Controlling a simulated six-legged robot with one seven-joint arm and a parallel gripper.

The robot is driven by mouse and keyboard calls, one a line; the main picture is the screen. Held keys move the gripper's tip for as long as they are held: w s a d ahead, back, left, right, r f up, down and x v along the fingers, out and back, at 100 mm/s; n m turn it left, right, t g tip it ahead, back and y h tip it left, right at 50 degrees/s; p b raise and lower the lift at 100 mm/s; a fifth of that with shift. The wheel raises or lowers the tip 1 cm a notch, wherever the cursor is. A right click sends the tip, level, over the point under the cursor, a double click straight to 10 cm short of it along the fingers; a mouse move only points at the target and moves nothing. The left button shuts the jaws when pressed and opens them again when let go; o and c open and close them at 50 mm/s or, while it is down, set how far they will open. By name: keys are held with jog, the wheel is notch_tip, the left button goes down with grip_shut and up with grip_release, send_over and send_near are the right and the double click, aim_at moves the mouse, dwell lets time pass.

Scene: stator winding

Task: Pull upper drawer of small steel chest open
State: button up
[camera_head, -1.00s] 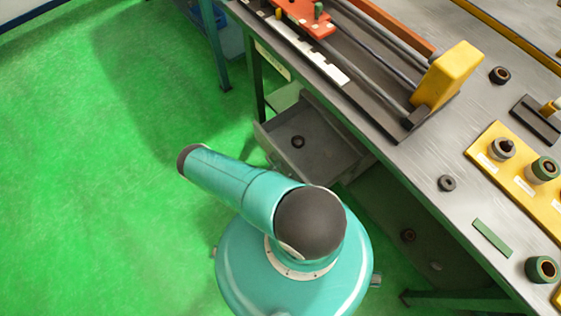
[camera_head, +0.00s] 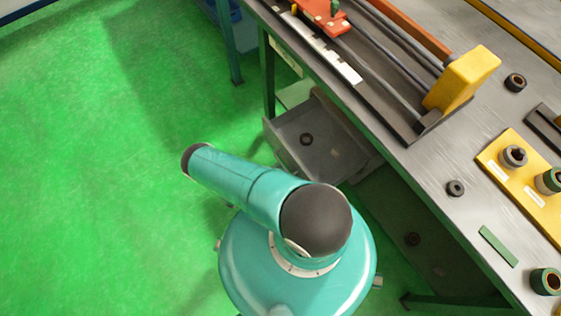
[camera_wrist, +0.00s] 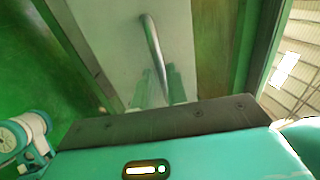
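The small steel chest stands under the bench in the head view. Its upper drawer (camera_head: 345,158) sticks out, open, with a dark ring (camera_head: 306,139) lying inside. In the wrist view the pale drawer front (camera_wrist: 110,35) carries a curved metal bar handle (camera_wrist: 152,40). My gripper (camera_wrist: 159,80) reaches to this handle, with one green finger on each side of it. Whether the fingers press on the bar cannot be made out. My gripper is hidden in the head view behind my teal arm.
The bench (camera_head: 415,175) runs along the right above the drawer, with a yellow block (camera_head: 462,78) and a yellow tray (camera_head: 525,200) of parts on it. A bench leg (camera_head: 268,85) stands close to the drawer's left. Green floor (camera_head: 90,200) is clear on the left.

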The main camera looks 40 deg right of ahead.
jog(key=v, duration=1)
jog(key=shift+a, duration=0.3)
jog(key=w+a+r+m+g+y, duration=0.2)
jog(key=w+r+m+y, duration=0.1)
jog(key=w+r+m, duration=0.4)
jog(key=w+a+r+m+g+y, duration=0.1)
jog(key=w+a+r+m+y, duration=0.15)
jog(key=w+r, duration=0.55)
notch_tip(320, 180, up, 23)
jog(key=m+y, duration=0.6)
jog(key=m, duration=0.2)
jog(key=s+r+m+t+y, duration=0.2)
jog(key=s+r+m, duration=0.15)
jog(key=r, duration=0.55)
jog(key=s+r+m+t+y, duration=0.2)
jog(key=r+m+y, duration=0.15)
jog(key=r, duration=0.55)
jog(key=s+a+r+m+t+y, duration=0.2)
jog(key=s+r+m+t, duration=0.5)
jog(key=s, duration=0.7)
notch_tip(320, 180, up, 4)
jog(key=m+y, duration=0.1)
jog(key=m, duration=0.1)
jog(key=shift+s+f+m+t, duration=0.15)
jog(key=shift+m+t, duration=0.2)
jog(key=shift+t, duration=0.05)
